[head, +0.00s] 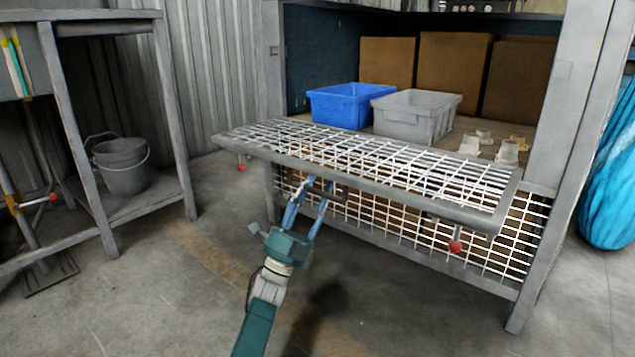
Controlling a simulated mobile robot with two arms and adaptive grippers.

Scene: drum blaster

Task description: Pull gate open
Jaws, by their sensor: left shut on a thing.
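The gate (390,160) is a white wire-mesh panel in a grey frame. It is folded down and sticks out toward me, near level, in front of the blaster cabinet (547,130). A dark handle (328,190) sits at the middle of its front edge. Red-knobbed latches hang under the left end (241,167) and the right end (456,246). My left gripper (316,193) reaches up from below with its blue fingers at the handle and is shut on it. The fingertips are partly hidden by the handle and frame. My right gripper is not in view.
Inside the cabinet stand a blue bin (345,106), a grey bin (415,115) and several small pale parts (508,151). A fixed mesh panel (400,222) is below the gate. A metal bench with a bucket (122,165) stands at left. The floor (180,300) in front is clear.

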